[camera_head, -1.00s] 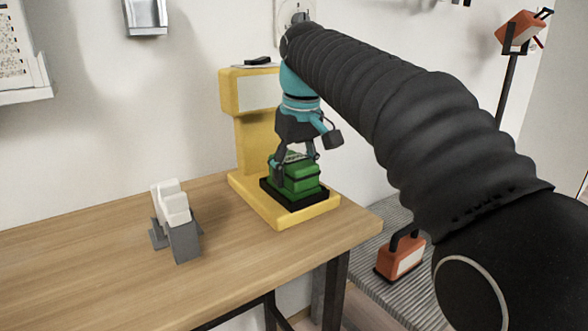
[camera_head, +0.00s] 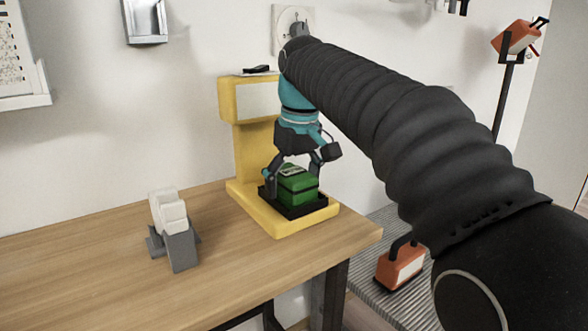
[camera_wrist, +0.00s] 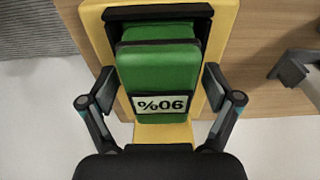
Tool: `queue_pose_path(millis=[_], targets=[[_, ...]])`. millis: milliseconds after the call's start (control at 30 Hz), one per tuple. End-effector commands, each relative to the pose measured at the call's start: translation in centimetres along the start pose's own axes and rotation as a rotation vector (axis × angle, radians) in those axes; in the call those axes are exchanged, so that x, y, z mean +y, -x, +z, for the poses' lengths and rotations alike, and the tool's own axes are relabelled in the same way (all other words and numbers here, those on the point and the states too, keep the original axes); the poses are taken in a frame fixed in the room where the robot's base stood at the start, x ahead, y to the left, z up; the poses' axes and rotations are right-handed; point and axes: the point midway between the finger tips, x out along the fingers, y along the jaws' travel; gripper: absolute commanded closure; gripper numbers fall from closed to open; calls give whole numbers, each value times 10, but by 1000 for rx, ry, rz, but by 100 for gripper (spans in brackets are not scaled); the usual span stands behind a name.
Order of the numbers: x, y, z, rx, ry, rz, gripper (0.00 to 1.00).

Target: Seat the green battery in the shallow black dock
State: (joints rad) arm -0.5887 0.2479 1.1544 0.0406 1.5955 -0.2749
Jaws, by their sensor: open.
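The green battery (camera_head: 297,186) sits in the shallow black dock (camera_head: 296,208) on the foot of the yellow stand. My gripper (camera_head: 294,180) is above and around the battery. In the wrist view its two fingers (camera_wrist: 160,100) stand wide on either side, with gaps to the green sides. It is open and holds nothing. The battery's underside is hidden, so I cannot see how deep it sits.
The yellow stand (camera_head: 247,150) rises behind the dock, with a small black item on top. A grey holder with a white piece (camera_head: 174,225) stands on the wooden table (camera_head: 90,270) to the left. Orange tools (camera_head: 401,264) are on the right, below and beyond the table's edge.

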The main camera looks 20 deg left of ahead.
Motion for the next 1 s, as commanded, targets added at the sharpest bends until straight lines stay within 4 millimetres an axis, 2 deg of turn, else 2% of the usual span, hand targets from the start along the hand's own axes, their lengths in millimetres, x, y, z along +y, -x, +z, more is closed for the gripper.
queue_pose_path(millis=[133, 600, 800, 1000], targets=[[0, 14, -1, 4, 0, 1, 11], [0, 86, -1, 4, 0, 1, 11], [0, 106, -1, 5, 0, 1, 11], [0, 116, 0, 3, 0, 1, 11]])
